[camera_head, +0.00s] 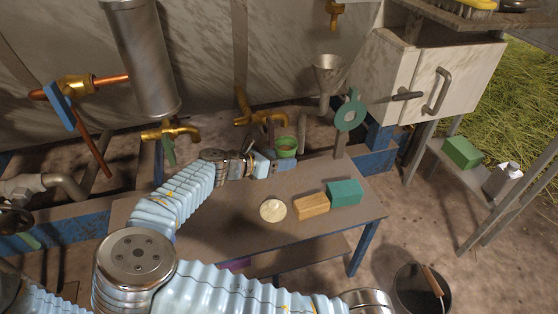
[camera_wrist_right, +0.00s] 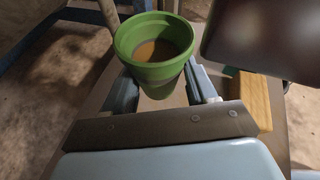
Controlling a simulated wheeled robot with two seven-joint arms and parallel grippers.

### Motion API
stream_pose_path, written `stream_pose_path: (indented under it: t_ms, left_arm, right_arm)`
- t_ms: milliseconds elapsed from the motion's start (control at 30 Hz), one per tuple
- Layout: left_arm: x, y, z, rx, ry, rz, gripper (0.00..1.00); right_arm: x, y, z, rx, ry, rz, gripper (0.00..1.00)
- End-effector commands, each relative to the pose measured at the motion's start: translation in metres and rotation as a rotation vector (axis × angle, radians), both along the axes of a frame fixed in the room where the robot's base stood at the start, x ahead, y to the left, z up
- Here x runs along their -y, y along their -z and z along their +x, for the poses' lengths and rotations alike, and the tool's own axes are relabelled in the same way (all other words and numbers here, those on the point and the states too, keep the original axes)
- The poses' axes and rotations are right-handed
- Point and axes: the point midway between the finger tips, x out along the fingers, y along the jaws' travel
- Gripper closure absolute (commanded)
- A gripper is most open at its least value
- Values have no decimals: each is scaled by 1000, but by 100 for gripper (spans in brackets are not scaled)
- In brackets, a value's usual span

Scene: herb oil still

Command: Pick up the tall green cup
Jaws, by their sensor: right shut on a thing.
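The tall green cup (camera_head: 286,150) is at the back of the low table, below the metal funnel. In the wrist view the cup (camera_wrist_right: 155,60) looks upright, with brownish-orange contents inside. My right gripper (camera_head: 284,161) is shut on the cup, with one finger on each side of it in the wrist view (camera_wrist_right: 162,85). The arm and gripper hide part of the cup's lower side in the head view. I cannot tell whether its base touches the table. My left gripper is not in view.
On the table (camera_head: 240,225) are a round pale disc (camera_head: 272,210), a wooden block (camera_head: 311,206) and a teal block (camera_head: 344,192). Brass taps (camera_head: 170,131), a funnel (camera_head: 327,72) and a green round-headed piece (camera_head: 350,114) stand behind. A bucket (camera_head: 420,290) is at lower right.

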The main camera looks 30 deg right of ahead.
Motion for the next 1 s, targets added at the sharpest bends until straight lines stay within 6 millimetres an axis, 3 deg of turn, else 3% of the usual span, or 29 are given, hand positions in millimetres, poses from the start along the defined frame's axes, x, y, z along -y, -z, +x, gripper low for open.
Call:
stream_pose_path:
  t_ms: [333, 700, 1000]
  left_arm:
    - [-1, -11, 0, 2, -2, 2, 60]
    - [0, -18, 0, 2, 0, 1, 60]
    - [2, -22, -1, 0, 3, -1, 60]
  right_arm:
    - [-12, -44, -33, 3, 0, 3, 77]
    - [-28, -63, -78, 1, 0, 1, 77]
    - [-36, -74, -102, 1, 1, 1, 77]
